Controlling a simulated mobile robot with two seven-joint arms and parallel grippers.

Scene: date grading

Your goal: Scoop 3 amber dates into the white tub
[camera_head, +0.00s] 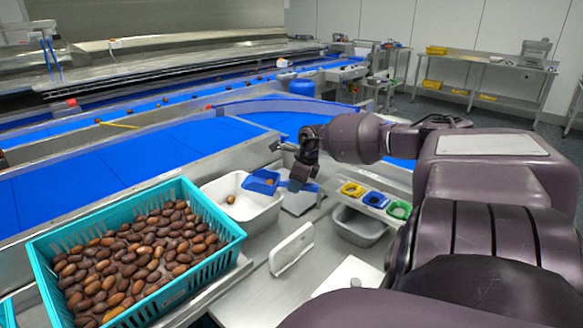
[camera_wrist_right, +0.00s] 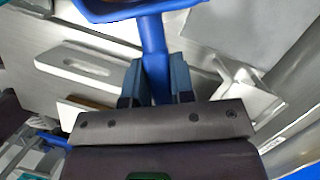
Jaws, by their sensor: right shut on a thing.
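My right gripper (camera_head: 298,181) is shut on the handle of a blue scoop (camera_head: 261,182). The scoop's bowl is over the right rim of the white tub (camera_head: 262,222), and a small brownish spot, possibly a date, shows in it. In the right wrist view the blue handle (camera_wrist_right: 154,60) runs between the fingers (camera_wrist_right: 156,82), with the bowl cut off at the top. One amber-brown date (camera_head: 230,199) lies in the tub; the scoop hides part of the inside. Many brown and amber dates (camera_head: 140,258) fill the turquoise crate (camera_head: 232,232). My left gripper is not in view.
A white slotted board (camera_head: 291,249) stands near the tub. Yellow (camera_head: 352,189), blue (camera_head: 375,199) and green (camera_head: 398,210) cups sit right, above a grey bin (camera_head: 358,229). The blue conveyor (camera_head: 130,165) runs behind. Bare steel counter (camera_head: 258,297) lies in front.

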